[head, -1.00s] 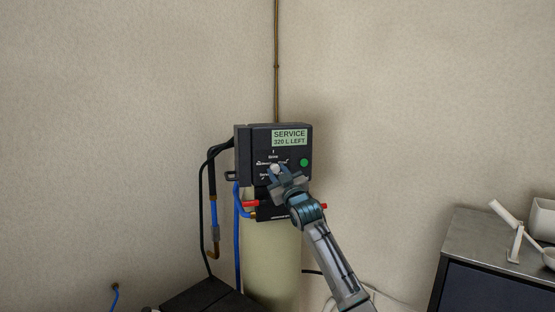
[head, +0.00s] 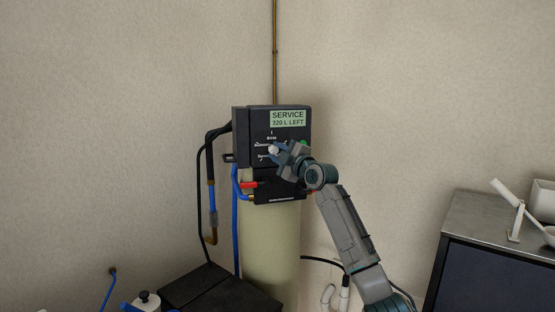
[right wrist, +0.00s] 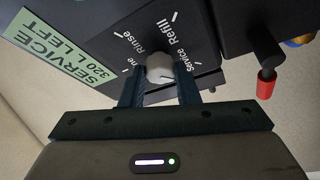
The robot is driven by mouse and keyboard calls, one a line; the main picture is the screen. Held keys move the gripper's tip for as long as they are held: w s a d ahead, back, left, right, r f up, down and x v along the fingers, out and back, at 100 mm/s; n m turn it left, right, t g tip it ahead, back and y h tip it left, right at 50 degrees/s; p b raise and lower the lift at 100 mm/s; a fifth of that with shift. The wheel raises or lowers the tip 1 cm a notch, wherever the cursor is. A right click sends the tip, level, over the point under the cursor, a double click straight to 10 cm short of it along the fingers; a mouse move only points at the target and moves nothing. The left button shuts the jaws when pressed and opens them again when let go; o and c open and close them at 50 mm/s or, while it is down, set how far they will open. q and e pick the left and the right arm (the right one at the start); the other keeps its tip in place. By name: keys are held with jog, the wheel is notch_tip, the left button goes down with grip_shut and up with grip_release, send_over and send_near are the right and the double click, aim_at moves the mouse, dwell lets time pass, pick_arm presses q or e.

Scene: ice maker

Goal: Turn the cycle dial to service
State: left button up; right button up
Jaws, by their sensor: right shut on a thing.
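The cycle dial (head: 273,149) is a pale round knob on the front of a black control head (head: 251,124). In the right wrist view the dial (right wrist: 159,66) sits between the two fingers of my right gripper (right wrist: 161,88), which is shut on it. The labels Rinse, Refill and Service show around the dial; its exact pointer direction is hard to tell. The display (head: 288,118) reads "SERVICE 320 L LEFT". In the head view my right gripper (head: 277,153) reaches the dial from the lower right. My left gripper is out of view.
A green button (head: 304,142) is partly hidden behind my right gripper. A red lever (head: 249,185) and blue hose (head: 236,210) are at the lower left of the head, above a cream tank (head: 270,240). A grey-topped cabinet (head: 490,222) stands at right.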

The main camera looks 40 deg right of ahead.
jog(key=shift+n, duration=0.7)
jog(key=o, duration=1)
jog(key=shift+c, duration=0.2)
jog(key=s+f+b, duration=0.1)
jog(key=s+b, duration=0.5)
jog(key=s, duration=0.4)
jog(key=shift+s+d+f, duration=0.2)
jog(key=shift+s+d, duration=0.05)
jog(key=shift+s, duration=0.1)
